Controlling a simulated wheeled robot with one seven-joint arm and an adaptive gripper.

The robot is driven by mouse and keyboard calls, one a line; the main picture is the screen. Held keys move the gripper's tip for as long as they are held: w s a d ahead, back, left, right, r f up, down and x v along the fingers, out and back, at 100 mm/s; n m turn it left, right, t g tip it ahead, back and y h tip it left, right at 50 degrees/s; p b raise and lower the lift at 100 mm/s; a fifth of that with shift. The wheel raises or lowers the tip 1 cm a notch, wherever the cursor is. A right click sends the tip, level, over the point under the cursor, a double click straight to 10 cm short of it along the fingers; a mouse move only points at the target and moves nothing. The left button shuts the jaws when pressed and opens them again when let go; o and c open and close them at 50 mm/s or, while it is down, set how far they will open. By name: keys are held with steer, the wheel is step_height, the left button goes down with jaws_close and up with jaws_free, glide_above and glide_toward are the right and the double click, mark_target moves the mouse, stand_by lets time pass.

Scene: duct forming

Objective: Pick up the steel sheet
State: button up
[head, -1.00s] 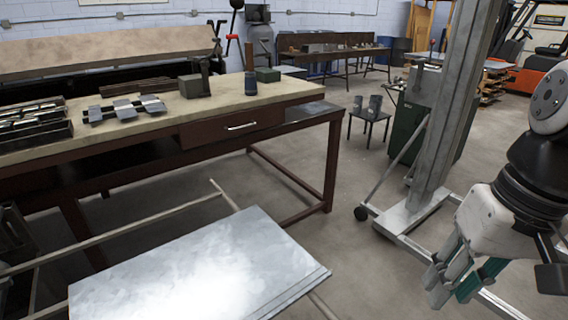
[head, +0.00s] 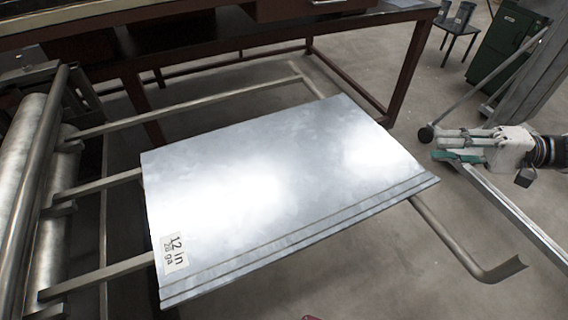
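The steel sheet (head: 270,190) is a large, flat, shiny grey panel lying on a metal rack in the middle of the head view. Parallel stepped lines run along its near right edge; I cannot tell if these are folds or stacked sheets. A white label (head: 174,252) reading "12 in" sits at its lower left corner. My gripper (head: 438,146) is to the right of the sheet, beyond its right corner, with its fingers pointing left. It is open and empty, apart from the sheet.
Rack bars (head: 455,240) stick out past the sheet on the right. Metal rollers (head: 30,180) stand at the left. A workbench (head: 240,38) stands behind the rack. A metal lift stand's leg (head: 515,220) runs along the floor at the right, near my gripper.

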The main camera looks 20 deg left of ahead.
mark_target(389, 135)
steer(key=shift+t+y, duration=0.6)
steer(key=shift+y, duration=0.3)
steer(key=a, duration=0.4)
steer(key=a+f+b, duration=0.1)
steer(key=a, duration=0.4)
steer(key=w+a, duration=0.1)
steer(key=a, duration=0.3)
steer(key=shift+a+f, duration=0.15)
steer(key=shift+f, duration=0.2)
jaws_close()
